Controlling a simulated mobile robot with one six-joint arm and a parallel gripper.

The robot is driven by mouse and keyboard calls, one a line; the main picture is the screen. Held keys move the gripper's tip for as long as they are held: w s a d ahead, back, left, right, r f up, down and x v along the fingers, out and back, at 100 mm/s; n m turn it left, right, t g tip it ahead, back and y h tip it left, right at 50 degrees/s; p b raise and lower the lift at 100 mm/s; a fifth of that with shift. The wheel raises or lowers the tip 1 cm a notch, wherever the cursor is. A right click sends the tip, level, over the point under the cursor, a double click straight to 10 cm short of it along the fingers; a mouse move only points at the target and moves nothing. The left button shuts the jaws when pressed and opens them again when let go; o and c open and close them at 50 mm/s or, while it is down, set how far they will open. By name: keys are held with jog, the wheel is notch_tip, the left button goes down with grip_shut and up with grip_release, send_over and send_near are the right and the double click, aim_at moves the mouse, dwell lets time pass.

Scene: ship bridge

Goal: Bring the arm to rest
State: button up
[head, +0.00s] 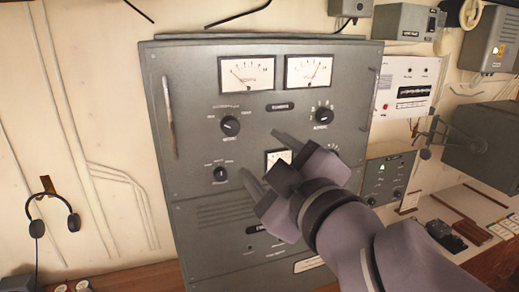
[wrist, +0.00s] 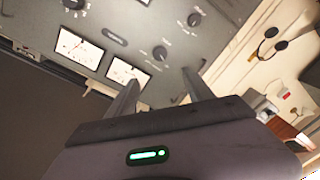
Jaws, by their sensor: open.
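My gripper (head: 262,160) is in front of the grey equipment cabinet (head: 200,75) in the head view. Its two fingers are spread apart with nothing between them. In the wrist view the open fingers (wrist: 162,90) point toward the cabinet panel (wrist: 130,22), with its meters and knobs. I cannot tell how far the fingertips are from the panel.
Black knobs (head: 230,126) and a vertical handle (head: 169,118) stand out from the cabinet. Headphones (head: 52,215) hang on the wall at left. Grey boxes (head: 486,147) and a desk with small items (head: 446,236) are at right. The wall left of the cabinet is mostly bare.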

jog(key=s+d+f+m+g+h+b, duration=0.1)
jog(key=d+f+m+g+h+b, duration=0.3)
jog(key=f+b, duration=0.75)
jog(key=s+d+f+m+t+h+b, duration=0.15)
jog(key=d+f+m+b, duration=0.45)
jog(key=f, duration=1.1)
jog(key=s+a+f+m+g+b, duration=0.1)
jog(key=s+f+m+g+b, duration=0.2)
jog(key=f, duration=1)
jog(key=s+a+f+m+g+y+b, duration=0.1)
jog(key=s+f+m+g+b, duration=0.3)
jog(key=s+f+b, duration=0.5)
notch_tip(320, 180, down, 4)
jog(key=shift+s+a+f+g+b, duration=0.1)
jog(key=shift+s+a+g+b, duration=0.1)
jog(key=shift+a+g+b, duration=0.6)
jog(key=shift+d+f+t+y+b, duration=0.1)
jog(key=shift+d+t+y+b, duration=0.05)
jog(key=shift+t+y+b, duration=0.15)
